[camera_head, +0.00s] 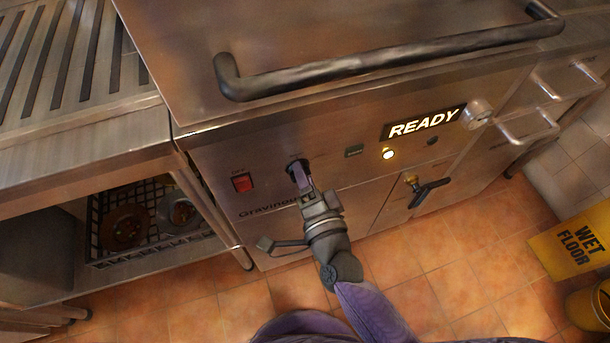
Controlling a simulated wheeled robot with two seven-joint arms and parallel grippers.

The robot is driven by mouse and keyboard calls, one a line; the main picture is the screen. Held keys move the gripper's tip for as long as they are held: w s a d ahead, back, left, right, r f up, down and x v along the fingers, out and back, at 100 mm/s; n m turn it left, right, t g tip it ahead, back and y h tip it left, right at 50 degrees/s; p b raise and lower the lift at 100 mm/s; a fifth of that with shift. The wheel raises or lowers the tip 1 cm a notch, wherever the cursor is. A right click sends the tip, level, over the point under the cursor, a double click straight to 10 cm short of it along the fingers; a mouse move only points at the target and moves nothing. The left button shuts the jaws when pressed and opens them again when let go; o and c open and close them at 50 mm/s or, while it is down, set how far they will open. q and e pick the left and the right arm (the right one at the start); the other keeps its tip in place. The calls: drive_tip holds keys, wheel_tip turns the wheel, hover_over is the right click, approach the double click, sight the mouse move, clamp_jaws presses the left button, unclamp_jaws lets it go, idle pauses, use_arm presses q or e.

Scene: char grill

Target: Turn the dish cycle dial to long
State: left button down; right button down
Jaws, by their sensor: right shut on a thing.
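The steel dishwasher front (350,190) faces me, with a small dark dial (293,164) left of its middle. My right gripper (301,178) reaches up to this dial from below and is shut on it. The gripper's fingers cover most of the dial, so its pointer and the setting marks cannot be read. A lit READY display (422,124) shows on the right of the panel. My left gripper is not in view.
A red switch (242,182) is left of the dial. A round steel knob (478,113) and black lever (430,192) are to the right. A dark bar handle (390,62) juts out above. A yellow wet floor sign (575,243) stands at right. Open tiled floor lies below.

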drive_tip(key=shift+c, duration=0.7)
unclamp_jaws()
drive_tip(key=p+v, duration=0.2)
drive_tip(key=v, duration=0.8)
drive_tip(key=shift+s, duration=0.1)
